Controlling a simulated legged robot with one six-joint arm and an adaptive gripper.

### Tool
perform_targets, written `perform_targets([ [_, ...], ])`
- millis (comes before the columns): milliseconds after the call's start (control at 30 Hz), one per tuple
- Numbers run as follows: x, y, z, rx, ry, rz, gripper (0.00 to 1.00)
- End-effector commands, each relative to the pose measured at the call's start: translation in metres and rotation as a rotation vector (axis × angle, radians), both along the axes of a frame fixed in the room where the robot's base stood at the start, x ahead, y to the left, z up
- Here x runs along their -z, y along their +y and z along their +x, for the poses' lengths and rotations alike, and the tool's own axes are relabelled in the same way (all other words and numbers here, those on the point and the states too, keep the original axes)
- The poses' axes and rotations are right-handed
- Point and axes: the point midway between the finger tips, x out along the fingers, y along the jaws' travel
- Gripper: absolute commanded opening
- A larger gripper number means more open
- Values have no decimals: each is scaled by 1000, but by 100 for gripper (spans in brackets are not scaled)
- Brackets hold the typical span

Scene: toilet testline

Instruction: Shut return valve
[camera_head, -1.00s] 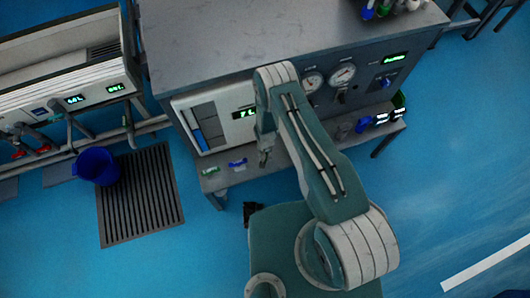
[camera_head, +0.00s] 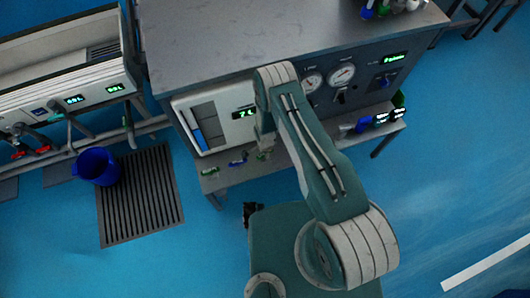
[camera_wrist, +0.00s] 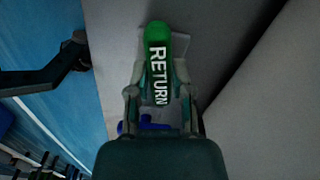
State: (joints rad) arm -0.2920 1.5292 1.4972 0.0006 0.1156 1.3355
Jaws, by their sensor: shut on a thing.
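The return valve's green handle (camera_wrist: 158,62), with RETURN in white letters, shows in the wrist view. My gripper (camera_wrist: 161,85) is shut on it, with one finger on each side of the handle. A blue handle (camera_wrist: 148,124) shows partly behind the gripper. In the head view my gripper (camera_head: 263,152) is low at the front of the grey bench, with a bit of green beside its tip. The valve body is mostly hidden by the gripper and arm.
The grey bench (camera_head: 230,45) carries gauges (camera_head: 341,75) and a white panel (camera_head: 210,125). A green handle (camera_head: 210,171) and a blue handle (camera_head: 238,160) are on the lower shelf.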

Motion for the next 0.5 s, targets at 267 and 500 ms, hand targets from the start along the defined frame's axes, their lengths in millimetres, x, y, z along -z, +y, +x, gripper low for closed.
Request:
perform_targets([
  [267,1,1,0,167,-1,0,0],
  [500,1,1,0,242,-2,1,0],
])
